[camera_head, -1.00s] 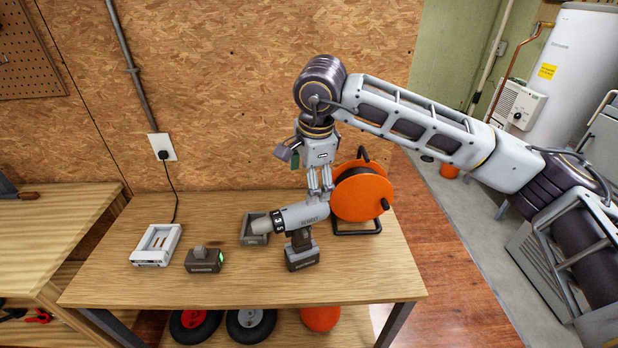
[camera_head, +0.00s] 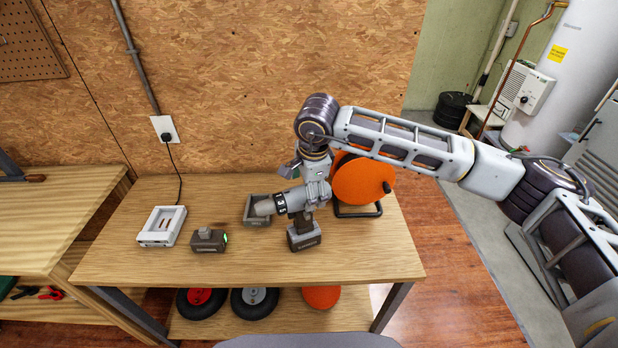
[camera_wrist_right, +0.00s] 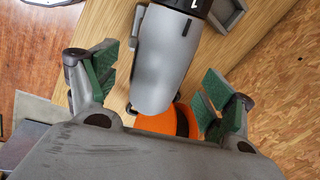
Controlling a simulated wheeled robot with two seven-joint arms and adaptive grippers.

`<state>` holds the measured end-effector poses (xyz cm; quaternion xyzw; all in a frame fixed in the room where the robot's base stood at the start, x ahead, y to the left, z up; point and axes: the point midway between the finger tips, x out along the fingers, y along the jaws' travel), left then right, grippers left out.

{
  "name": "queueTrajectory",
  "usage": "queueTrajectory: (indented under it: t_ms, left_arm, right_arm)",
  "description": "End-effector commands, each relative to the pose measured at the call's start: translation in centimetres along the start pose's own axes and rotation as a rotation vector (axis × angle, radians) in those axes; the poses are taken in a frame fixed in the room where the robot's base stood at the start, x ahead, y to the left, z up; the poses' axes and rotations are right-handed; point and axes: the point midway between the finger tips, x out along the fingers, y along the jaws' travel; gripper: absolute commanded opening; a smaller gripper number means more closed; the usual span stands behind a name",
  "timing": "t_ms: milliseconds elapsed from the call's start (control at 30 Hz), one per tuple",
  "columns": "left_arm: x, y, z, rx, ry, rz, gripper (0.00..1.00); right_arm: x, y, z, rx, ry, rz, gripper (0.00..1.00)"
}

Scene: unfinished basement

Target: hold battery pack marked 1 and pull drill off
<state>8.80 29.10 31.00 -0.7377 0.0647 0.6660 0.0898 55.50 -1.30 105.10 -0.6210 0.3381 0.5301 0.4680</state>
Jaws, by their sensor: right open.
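The grey drill (camera_head: 271,207) stands upright on the table, its chuck pointing left, and also shows in the right wrist view (camera_wrist_right: 165,55). A dark battery pack (camera_head: 304,238) is attached under its handle. A second battery pack (camera_head: 207,241), with a green light, lies apart to the left. I cannot read a 1 on either pack. My right gripper (camera_head: 317,190) is over the rear of the drill body. In the wrist view its open green-padded fingers (camera_wrist_right: 168,75) lie either side of the body with gaps visible. The handle and pack are hidden there. My left gripper is out of view.
An orange cable reel (camera_head: 362,182) stands just behind and right of the drill. A grey tray (camera_head: 250,217) sits behind the chuck. A white charger (camera_head: 162,226) with a cord is at the left. The table (camera_head: 240,266) is clear along its front.

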Motion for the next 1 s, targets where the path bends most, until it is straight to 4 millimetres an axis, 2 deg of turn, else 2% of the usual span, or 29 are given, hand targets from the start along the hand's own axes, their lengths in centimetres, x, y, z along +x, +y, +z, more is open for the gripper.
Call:
queueTrajectory:
  t_ms: [100, 333, 733, 767, 1000]
  left_arm:
    - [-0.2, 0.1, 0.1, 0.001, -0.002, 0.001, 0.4]
    - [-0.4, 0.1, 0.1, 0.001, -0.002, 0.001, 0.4]
    - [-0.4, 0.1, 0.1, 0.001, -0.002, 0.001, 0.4]
    - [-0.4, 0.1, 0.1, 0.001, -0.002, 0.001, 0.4]
    - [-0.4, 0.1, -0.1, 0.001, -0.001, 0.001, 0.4]
  right_arm:
    - [1.4, 0.1, 0.1, -0.001, -0.001, 0.003, 0.82]
    - [3.2, 0.0, 0.1, 0.0, -0.001, 0.001, 0.82]
    - [3.6, 0.1, 0.0, 0.0, 0.0, 0.001, 0.82]
    - [3.6, 0.1, 0.0, -0.001, 0.0, 0.001, 0.81]
    - [3.6, 0.0, 0.0, 0.0, 0.0, 0.0, 0.5]
